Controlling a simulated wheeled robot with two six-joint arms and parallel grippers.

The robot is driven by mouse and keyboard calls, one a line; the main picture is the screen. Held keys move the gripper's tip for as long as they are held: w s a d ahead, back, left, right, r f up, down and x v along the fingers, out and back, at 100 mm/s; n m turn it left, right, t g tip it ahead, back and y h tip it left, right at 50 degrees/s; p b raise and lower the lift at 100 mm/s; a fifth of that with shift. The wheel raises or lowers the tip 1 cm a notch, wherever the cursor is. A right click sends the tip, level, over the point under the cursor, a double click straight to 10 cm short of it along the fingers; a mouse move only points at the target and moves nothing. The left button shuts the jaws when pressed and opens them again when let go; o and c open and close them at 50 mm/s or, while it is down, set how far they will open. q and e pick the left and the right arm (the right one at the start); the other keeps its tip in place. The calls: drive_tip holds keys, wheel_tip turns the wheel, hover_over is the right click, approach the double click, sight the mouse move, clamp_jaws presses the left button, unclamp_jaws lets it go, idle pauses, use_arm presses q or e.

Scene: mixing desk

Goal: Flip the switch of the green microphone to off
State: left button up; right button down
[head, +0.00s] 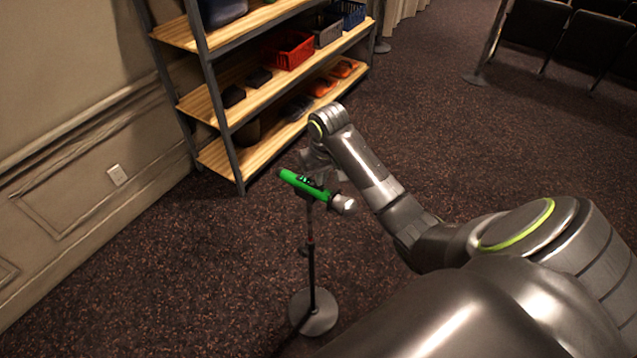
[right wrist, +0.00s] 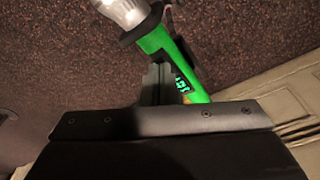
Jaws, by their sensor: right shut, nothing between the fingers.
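The green microphone (head: 304,185) sits tilted on top of a thin dark stand (head: 311,260), its silver head pointing right and down. In the right wrist view the green microphone (right wrist: 172,60) runs from its silver head at the top to a small lit display (right wrist: 181,84) near the gripper. My right gripper (head: 316,158) is just behind the microphone in the head view, partly hidden by it. In the right wrist view its fingers (right wrist: 155,82) are shut and empty, close beside the green body; contact cannot be told. The switch itself is not clear. My left gripper is not in view.
A wooden shelf unit (head: 262,92) with a red basket (head: 289,50) and other items stands at the back left by the wall. The round stand base (head: 313,312) rests on dark carpet. Open floor lies around the stand.

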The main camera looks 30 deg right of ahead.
drive_tip(key=shift+f, duration=0.1)
drive_tip(key=shift+r+p, duration=0.7)
drive_tip(key=shift+r, duration=0.45)
wheel_tip(320, 180, up, 5)
drive_tip(key=shift+f, duration=0.15)
drive_tip(key=shift+s+f, duration=0.1)
